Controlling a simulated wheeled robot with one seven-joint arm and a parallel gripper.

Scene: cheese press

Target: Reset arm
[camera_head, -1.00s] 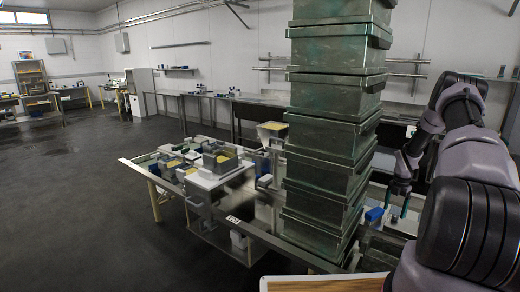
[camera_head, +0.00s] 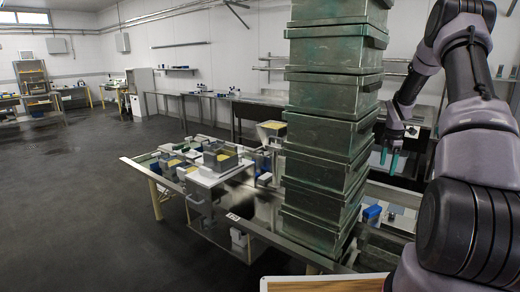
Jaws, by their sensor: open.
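My gripper (camera_head: 389,160) hangs at the right of the head view, just right of the tall stack of metal boxes. Its two teal fingertips point down and stand apart, with nothing visible between them. It is above the bench area where a blue item (camera_head: 371,213) lies. My arm reaches up from the lower right corner, bends at the top and comes down to the gripper.
The stack of green-grey metal boxes (camera_head: 325,140) stands close to my gripper on its left. A metal table (camera_head: 258,229) with trays and moulds (camera_head: 220,158) lies left of the stack. A wooden-edged board (camera_head: 325,285) is at the bottom. The floor (camera_head: 75,200) at left is clear.

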